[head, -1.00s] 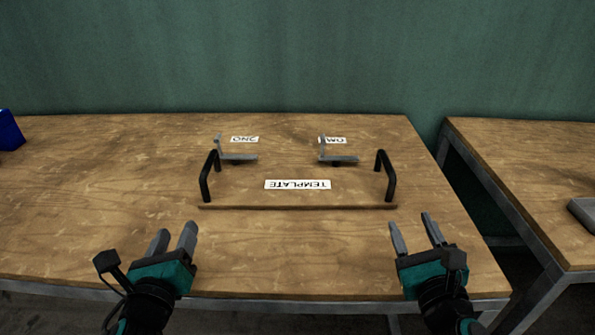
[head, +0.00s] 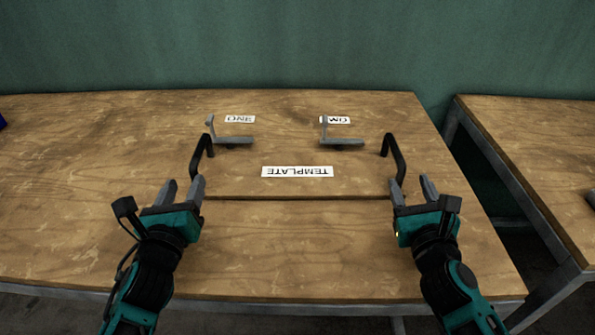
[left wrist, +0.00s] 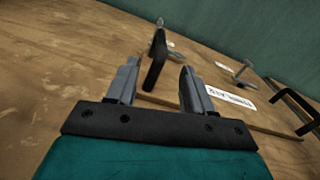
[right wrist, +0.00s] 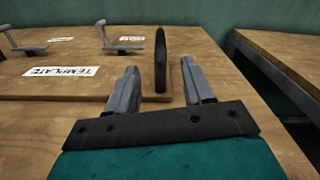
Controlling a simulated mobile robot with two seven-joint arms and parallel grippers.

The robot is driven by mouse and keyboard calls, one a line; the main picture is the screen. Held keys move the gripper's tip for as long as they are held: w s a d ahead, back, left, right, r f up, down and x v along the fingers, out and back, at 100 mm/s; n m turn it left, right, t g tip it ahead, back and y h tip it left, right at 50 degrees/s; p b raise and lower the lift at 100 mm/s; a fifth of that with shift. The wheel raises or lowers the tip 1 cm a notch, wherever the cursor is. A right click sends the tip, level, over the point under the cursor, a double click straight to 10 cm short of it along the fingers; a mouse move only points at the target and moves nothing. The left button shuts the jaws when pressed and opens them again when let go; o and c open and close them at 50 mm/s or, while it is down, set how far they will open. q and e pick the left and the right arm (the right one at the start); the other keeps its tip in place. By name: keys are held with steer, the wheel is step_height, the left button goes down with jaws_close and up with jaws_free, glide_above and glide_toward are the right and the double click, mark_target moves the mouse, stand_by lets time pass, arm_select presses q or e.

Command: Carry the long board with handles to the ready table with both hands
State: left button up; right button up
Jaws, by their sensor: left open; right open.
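The long wooden board (head: 230,187) lies flat on the wooden table, with a white TEMPLATE label (head: 297,172) and two grey L-shaped brackets on it. Its black left handle (head: 198,152) and black right handle (head: 398,157) stand up at its ends. My left gripper (head: 182,188) is open just in front of the left handle; in the left wrist view that handle (left wrist: 155,62) shows between and beyond the fingers. My right gripper (head: 412,188) is open at the near end of the right handle, which shows between its fingers in the right wrist view (right wrist: 161,60). Neither grips a handle.
The table (head: 80,190) holding the board is clear around it. A second wooden table (head: 535,140) stands to the right across a narrow gap, with a grey object partly seen at its edge. A green wall is behind. A blue object shows at the far left edge.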

mark_target(196, 152)
arm_select(q)
steer(key=w, duration=1)
arm_select(e)
steer(key=w, duration=1)
arm_select(q)
jaws_close()
arm_select(e)
jaws_close()
arm_select(q)
steer(key=shift+r, duration=0.1)
arm_select(e)
steer(key=shift+r, duration=0.1)
